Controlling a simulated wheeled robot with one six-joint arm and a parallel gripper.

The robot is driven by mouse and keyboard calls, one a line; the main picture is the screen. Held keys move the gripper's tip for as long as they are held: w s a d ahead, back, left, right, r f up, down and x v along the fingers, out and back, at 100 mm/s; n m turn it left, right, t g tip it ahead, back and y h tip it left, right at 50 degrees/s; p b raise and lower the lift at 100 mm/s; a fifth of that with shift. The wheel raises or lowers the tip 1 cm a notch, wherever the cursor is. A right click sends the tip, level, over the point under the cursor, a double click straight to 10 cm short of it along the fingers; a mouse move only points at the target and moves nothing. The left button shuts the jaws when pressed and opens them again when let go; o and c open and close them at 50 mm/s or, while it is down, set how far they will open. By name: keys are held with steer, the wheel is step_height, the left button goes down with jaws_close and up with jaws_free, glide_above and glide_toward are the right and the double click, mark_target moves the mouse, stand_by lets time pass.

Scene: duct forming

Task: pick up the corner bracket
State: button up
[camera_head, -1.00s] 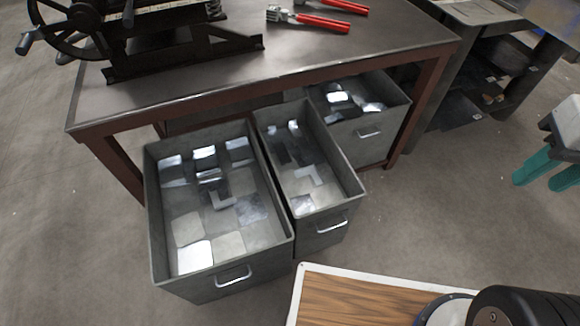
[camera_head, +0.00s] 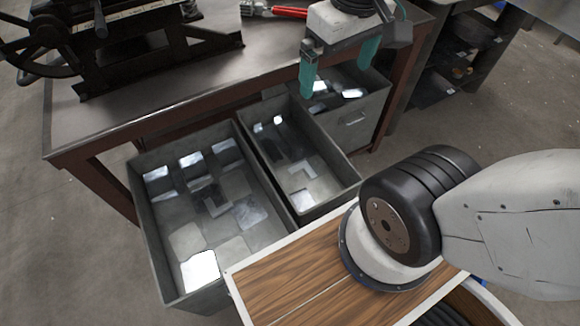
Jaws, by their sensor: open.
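A light L-shaped metal piece (camera_head: 303,168), which looks like a corner bracket, lies flat in the narrow middle drawer (camera_head: 330,208). Another L-shaped grey piece (camera_head: 214,204) lies among flat plates in the wide left drawer (camera_head: 140,205). I cannot tell which one is the corner bracket meant. My gripper (camera_head: 339,68), with two teal fingers spread apart, hangs empty above the right drawer (camera_head: 372,118), behind and above the middle drawer. It touches none of the pieces, and it partly hides the right drawer's contents.
The dark workbench (camera_head: 110,112) carries a black hand-wheel machine (camera_head: 110,45) and red-handled snips (camera_head: 290,12). Its front edge overhangs the drawers' backs. Bright square plates (camera_head: 201,270) lie in the left drawer. A dark shelf unit (camera_head: 465,60) stands at right.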

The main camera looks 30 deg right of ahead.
steer(key=w+d+f+n, duration=0.25)
steer(key=w+f, duration=0.25)
steer(key=w, duration=0.5)
steer(key=n+g, duration=0.1)
steer(key=n, duration=1)
glide_above(312, 165)
steer(key=w+a, duration=0.2)
steer(key=w, duration=0.2)
step_height(312, 165, down, 34)
steer(key=s+f+n, duration=0.1)
steer(key=f, duration=0.6)
steer(key=s+d+f+n, duration=0.1)
steer(key=f, duration=0.6)
steer(key=s+d+f+n, duration=0.1)
steer(key=s+f, duration=0.1)
steer(key=f, duration=0.5)
steer(key=shift+s+f+n, duration=0.1)
steer(key=shift+f+n, duration=0.1)
steer(key=shift+n, duration=0.15)
steer(key=shift+f, duration=0.55)
steer(key=c, duration=0.9)
